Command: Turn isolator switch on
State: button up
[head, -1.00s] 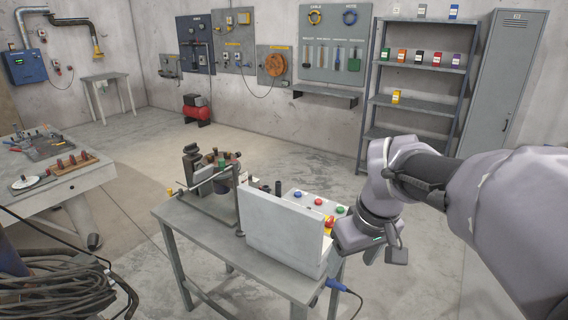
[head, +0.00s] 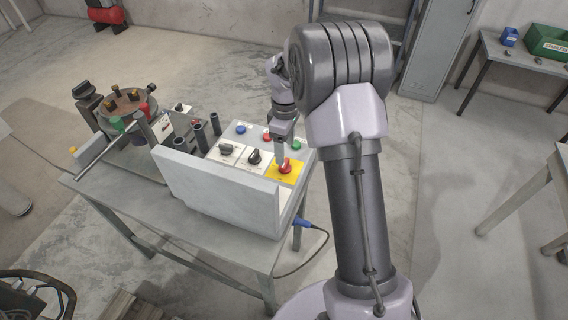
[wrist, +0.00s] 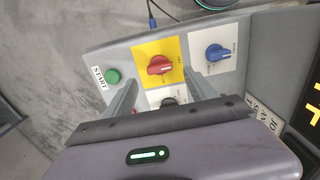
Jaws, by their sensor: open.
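The isolator switch appears to be the red rotary knob (head: 286,166) on a yellow plate (head: 279,176) on the control panel. In the wrist view the red knob (wrist: 159,65) lies nearly crosswise on its yellow plate (wrist: 143,50); its labels are too small to read. My gripper (head: 280,158) is above the panel beside the red knob. In the wrist view my open gripper (wrist: 160,77) has one finger at each side just below the red knob, with nothing held. Contact with the knob cannot be told.
The panel also has a green START button (wrist: 112,76), a blue knob (wrist: 215,52) and black knobs (head: 254,157). A pale upright panel (head: 215,190) stands in front. A clamping fixture (head: 125,108) is at the left of the table. A blue plug and cable (head: 304,224) hang at the right.

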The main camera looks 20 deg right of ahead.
aim_at(285, 165)
notch_tip(285, 165, down, 6)
jog(key=shift+w+f+b, duration=0.1)
jog(key=shift+f+b, duration=0.05)
jog(key=shift+b, duration=0.6)
jog(key=c, duration=1.4)
